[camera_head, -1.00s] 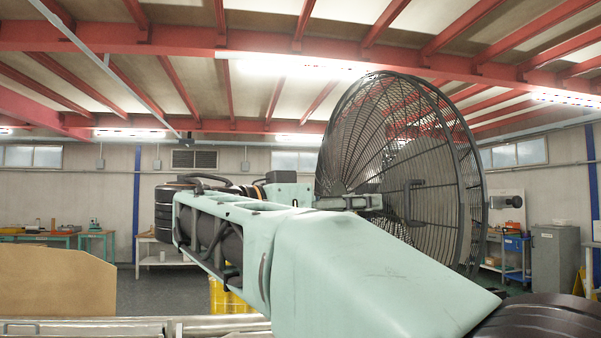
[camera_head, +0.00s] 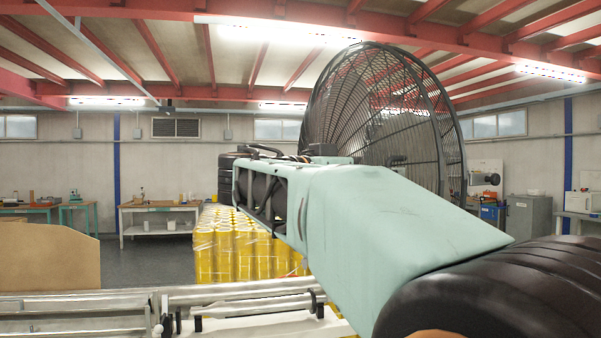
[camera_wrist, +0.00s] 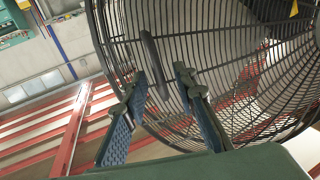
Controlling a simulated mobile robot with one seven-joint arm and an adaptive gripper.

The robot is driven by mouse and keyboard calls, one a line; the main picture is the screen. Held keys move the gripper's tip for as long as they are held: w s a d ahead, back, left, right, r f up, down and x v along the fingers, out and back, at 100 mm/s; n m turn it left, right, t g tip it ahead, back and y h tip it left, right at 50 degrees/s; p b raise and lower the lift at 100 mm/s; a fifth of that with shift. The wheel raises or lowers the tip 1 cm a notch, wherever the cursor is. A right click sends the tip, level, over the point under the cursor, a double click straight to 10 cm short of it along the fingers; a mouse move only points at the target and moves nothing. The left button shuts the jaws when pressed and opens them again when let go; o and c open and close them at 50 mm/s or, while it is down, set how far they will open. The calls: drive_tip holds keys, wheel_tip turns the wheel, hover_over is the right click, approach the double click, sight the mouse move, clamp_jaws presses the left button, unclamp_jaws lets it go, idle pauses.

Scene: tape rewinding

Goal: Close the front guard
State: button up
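The front guard (camera_head: 350,100) is a large round black wire-mesh guard standing open at the right of centre in the head view. My arm covers its lower part. Its mesh (camera_wrist: 230,60) fills much of the wrist view. The head view hides the gripper's fingers.
Several yellow wrapped rolls (camera_head: 240,250) stand behind and below my arm. Metal rails and rollers (camera_head: 240,300) cross the foreground, with a tan panel (camera_head: 45,260) at the left. Work tables (camera_head: 160,220) stand by the back wall, and a grey cabinet (camera_head: 528,217) stands at the right.

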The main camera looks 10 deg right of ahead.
sight(408, 173)
clamp_jaws()
idle(0.3)
drive_tip(key=shift+d, duration=0.1)
drive_tip(key=d, duration=0.1)
drive_tip(key=d+b, duration=0.1)
drive_tip(key=d, duration=0.1)
drive_tip(key=d+b, duration=0.1)
drive_tip(key=d, duration=0.1)
drive_tip(key=shift+w+d+f, duration=0.2)
drive_tip(key=shift+w+d, duration=0.05)
drive_tip(key=shift+d+r, duration=0.1)
drive_tip(key=shift+r, duration=0.15)
drive_tip(key=shift+s, duration=0.1)
